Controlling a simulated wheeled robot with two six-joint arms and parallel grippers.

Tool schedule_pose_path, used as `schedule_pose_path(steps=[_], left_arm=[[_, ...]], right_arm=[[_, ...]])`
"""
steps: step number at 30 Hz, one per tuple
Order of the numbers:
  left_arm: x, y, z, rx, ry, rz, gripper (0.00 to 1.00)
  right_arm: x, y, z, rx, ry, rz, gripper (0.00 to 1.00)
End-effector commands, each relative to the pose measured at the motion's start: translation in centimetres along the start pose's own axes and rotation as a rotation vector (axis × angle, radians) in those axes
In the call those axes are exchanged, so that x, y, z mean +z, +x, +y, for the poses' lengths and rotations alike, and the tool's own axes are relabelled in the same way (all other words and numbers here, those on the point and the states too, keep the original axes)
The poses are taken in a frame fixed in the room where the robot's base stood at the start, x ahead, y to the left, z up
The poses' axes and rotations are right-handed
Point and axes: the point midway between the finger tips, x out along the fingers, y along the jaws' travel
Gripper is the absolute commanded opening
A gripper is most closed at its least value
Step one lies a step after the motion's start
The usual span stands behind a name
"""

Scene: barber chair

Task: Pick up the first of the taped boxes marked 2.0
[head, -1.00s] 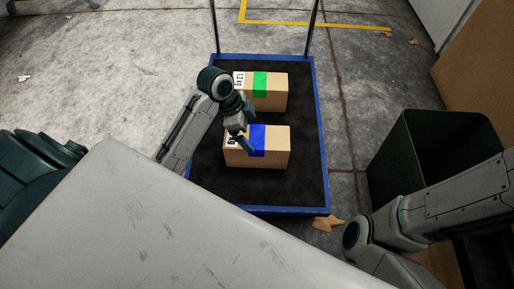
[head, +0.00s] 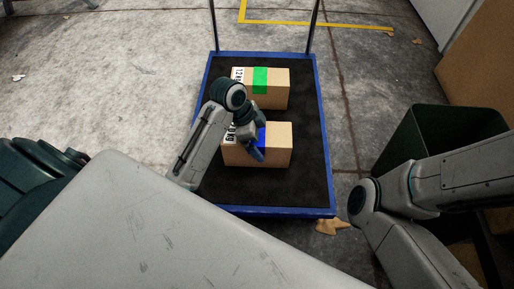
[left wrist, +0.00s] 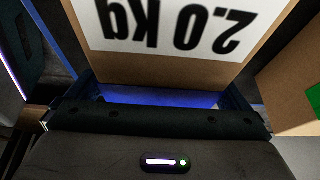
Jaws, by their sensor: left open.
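A cardboard box with blue tape (head: 278,150) sits on the near half of the cart, with a white label at its left end. In the left wrist view a box face (left wrist: 165,72) fills the top, its label reading 2.0 kg upside down. A second cardboard box with green tape (head: 276,88) stands behind the first; its label is not clearly legible. My left gripper (head: 255,152) is open over the blue-taped box and hides part of its tape and label. Contact with the box cannot be told. My right gripper is out of view.
The boxes stand on a blue-framed cart (head: 290,212) with a dark deck and an upright handle at the far end. A dark green bin (head: 435,135) stands to the right. Dry leaves (head: 332,226) lie by the cart's near right corner. Deck room is free around the boxes.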

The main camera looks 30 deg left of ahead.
Motion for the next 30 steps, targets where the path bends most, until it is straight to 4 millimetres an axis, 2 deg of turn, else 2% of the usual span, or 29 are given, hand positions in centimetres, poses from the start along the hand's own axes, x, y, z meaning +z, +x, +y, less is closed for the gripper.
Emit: schedule_pose_path(steps=[8,9,22,30], left_arm=[[-0.03,0.21,-0.02,-0.001,0.000,-0.001,1.00],[-0.03,0.21,-0.02,-0.001,0.000,-0.001,0.96],[-0.03,0.20,-0.01,-0.001,0.000,0.000,0.13],[-0.28,-0.13,-0.09,-0.005,0.003,0.004,0.13]], right_arm=[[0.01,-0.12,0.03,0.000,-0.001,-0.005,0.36],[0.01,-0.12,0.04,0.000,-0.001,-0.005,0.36],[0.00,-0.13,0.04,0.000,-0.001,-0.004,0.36],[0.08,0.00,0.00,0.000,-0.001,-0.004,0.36]])
